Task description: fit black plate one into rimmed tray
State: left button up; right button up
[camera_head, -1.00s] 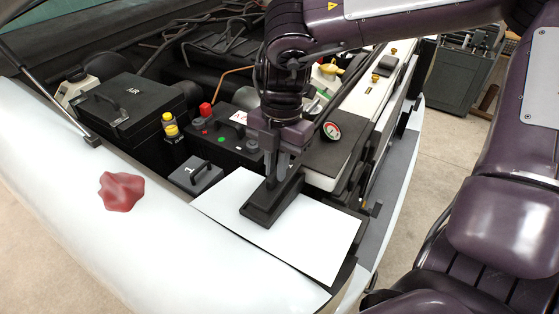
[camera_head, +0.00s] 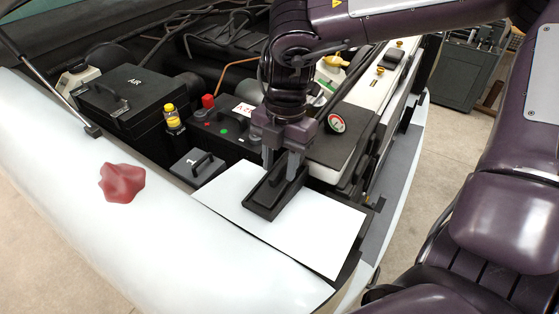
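The black plate one (camera_head: 207,176), a dark square plate with a white "1" and a black handle, lies in the engine bay beside the battery. A black rimmed tray (camera_head: 262,209) lies on a white sheet at the front of the bay. My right gripper (camera_head: 280,176) points down over the tray with its fingers spread. A dark handle-like part stands between the fingers inside the tray; the wrist hides part of it. My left gripper is not in view.
The white sheet (camera_head: 325,232) has free room around the tray. A black AIR box (camera_head: 120,108), a battery (camera_head: 222,138), yellow-capped bottle (camera_head: 172,117) and gauge (camera_head: 335,123) stand around. A crumpled red cloth (camera_head: 122,183) lies on the white fender.

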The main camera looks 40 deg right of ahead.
aim_at(283, 161)
jog(key=shift+a+r, duration=0.1)
jog(key=shift+r, duration=0.45)
jog(key=r, duration=0.2)
jog(key=r+b, duration=0.1)
jog(key=r, duration=0.1)
jog(key=d+r+b, duration=0.1)
jog(key=r, duration=0.1)
jog(key=shift+w, duration=0.2)
jog(key=shift+r, duration=0.4)
jog(key=shift+d, duration=0.1)
jog(key=shift+f, duration=0.1)
